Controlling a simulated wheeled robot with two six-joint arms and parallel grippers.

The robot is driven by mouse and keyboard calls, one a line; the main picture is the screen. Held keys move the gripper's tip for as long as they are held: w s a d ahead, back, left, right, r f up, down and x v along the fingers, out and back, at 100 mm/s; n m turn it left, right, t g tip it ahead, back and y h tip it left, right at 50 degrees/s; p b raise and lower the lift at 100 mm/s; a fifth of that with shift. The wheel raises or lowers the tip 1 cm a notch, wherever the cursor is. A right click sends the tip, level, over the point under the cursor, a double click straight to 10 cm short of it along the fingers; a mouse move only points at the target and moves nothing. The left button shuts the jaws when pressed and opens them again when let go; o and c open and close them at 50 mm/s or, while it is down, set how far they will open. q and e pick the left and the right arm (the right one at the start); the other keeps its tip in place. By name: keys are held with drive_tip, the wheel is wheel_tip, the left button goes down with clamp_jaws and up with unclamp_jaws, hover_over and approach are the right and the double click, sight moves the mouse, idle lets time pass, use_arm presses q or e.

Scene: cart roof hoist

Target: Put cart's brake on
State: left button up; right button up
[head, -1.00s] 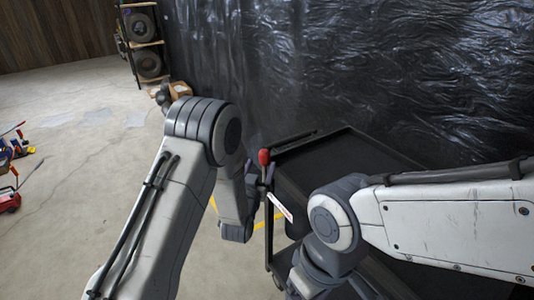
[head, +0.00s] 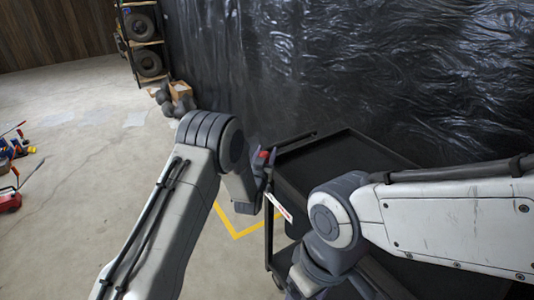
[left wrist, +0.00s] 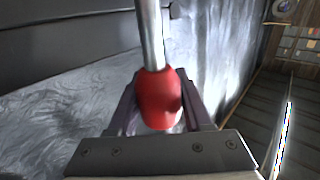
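The dark cart (head: 345,150) stands at the middle right, against the black plastic sheeting. A lever with a red knob (head: 264,154) rises at its near left corner. In the left wrist view the red knob (left wrist: 160,98) sits on a bright metal rod, between my fingers. My left gripper (head: 264,160) is at the knob, with a finger along each side; both seem to touch it. The fingers partly hide the knob in the head view. My right arm crosses the cart's right part and hides much of it; its fingertips do not show.
A white label with red marking (head: 279,207) is on the cart's left end. Yellow tape (head: 237,236) marks the floor beside the cart. Shelves with tyres (head: 146,45) and boxes stand at the back. Red and blue gear (head: 10,175) lies far left. The floor between is clear.

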use_arm(q)
clamp_jaws()
idle(1.2)
